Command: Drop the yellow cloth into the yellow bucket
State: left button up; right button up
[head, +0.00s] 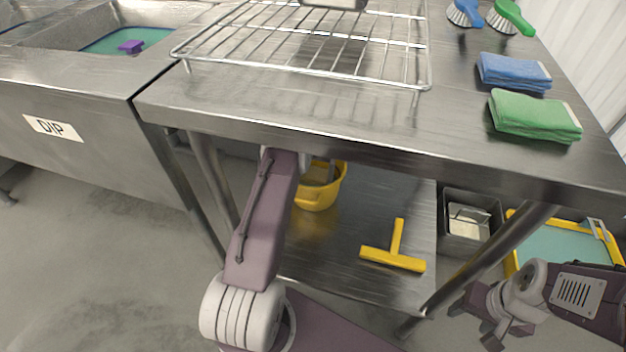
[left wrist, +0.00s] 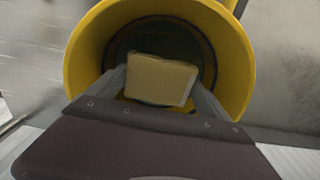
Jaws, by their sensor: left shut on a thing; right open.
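The yellow bucket (head: 318,188) stands on the lower shelf under the table, partly hidden by my left arm and the table edge. In the left wrist view, its round yellow wall (left wrist: 83,58) surrounds a dark interior. My left gripper (left wrist: 160,84) is shut on the folded pale yellow cloth (left wrist: 158,80). The cloth lies within the outline of the bucket's mouth; its exact height against the rim I cannot tell. In the head view the cloth is hidden. My right gripper (head: 493,330) is open and empty at the lower right, away from the bucket.
A yellow squeegee (head: 393,258) lies on the lower shelf (head: 345,285). Above is the steel tabletop (head: 300,115) with a wire rack (head: 300,69), blue cloth (head: 513,72) and green cloth (head: 535,116). A table leg (head: 490,262) and metal bin (head: 488,205) stand right.

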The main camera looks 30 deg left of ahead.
aim_at(314, 173)
pick_arm(q)
notch_tip(314, 173, down, 3)
jog(key=shift+b, duration=0.3)
notch_tip(314, 173, down, 3)
jog(key=shift+f+b, duration=0.15)
jog(key=shift+b, duration=1)
jog(key=shift+f, duration=0.25)
pick_arm(e)
notch_tip(314, 173, down, 4)
pick_arm(q)
jog(key=shift+r, duration=0.25)
jog(key=shift+f, duration=0.65)
jog(key=o, duration=1.4)
jog(key=shift+c, duration=0.2)
notch_tip(314, 173, up, 13)
jog(key=p, duration=0.7)
jog(key=shift+r+p, duration=0.15)
jog(key=shift+p, duration=0.15)
pick_arm(e)
notch_tip(314, 173, up, 7)
jog(key=shift+r, duration=0.2)
